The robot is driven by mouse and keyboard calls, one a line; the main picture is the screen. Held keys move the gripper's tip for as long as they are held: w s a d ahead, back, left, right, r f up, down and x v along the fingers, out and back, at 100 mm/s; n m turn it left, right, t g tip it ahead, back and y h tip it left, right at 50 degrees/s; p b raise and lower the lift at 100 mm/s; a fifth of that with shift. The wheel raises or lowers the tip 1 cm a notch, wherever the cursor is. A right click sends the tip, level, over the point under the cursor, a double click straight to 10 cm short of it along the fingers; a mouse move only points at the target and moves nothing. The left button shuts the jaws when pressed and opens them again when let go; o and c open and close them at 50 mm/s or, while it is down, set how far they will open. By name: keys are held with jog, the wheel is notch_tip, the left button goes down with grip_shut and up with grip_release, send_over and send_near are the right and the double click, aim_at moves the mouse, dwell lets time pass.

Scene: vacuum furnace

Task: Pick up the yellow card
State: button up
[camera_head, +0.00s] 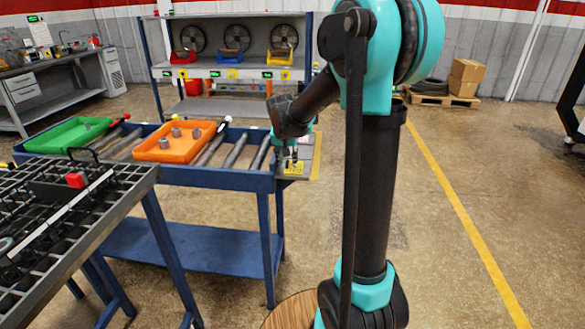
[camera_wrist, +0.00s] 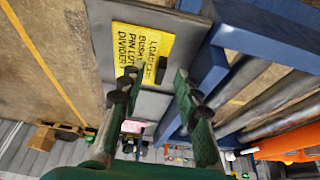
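The yellow card (camera_wrist: 142,48) with black printed text lies on a grey plate (camera_wrist: 100,25) at the end of the blue roller table. In the head view the card (camera_head: 295,168) shows as a small yellow patch, partly hidden by my gripper. My gripper (camera_wrist: 155,84) is open and empty in the wrist view, its two green fingers apart, with the card beyond the fingertips. The left fingertip overlaps the card's near edge in the picture; I cannot tell whether it touches. A small black piece (camera_wrist: 161,69) shows at the card's right edge. My gripper (camera_head: 287,155) is above the plate in the head view.
On the roller table stand an orange tray (camera_head: 152,156) with grey parts and a green tray (camera_head: 68,120). A blue frame (camera_wrist: 260,38) runs close to the plate's right side. A black grid rack (camera_head: 128,178) stands at the left front. Floor right of the table is clear.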

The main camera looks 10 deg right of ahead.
jog(key=shift+f, duration=0.3)
jog(key=shift+c, duration=0.4)
grip_shut()
jog(key=shift+r, duration=0.2)
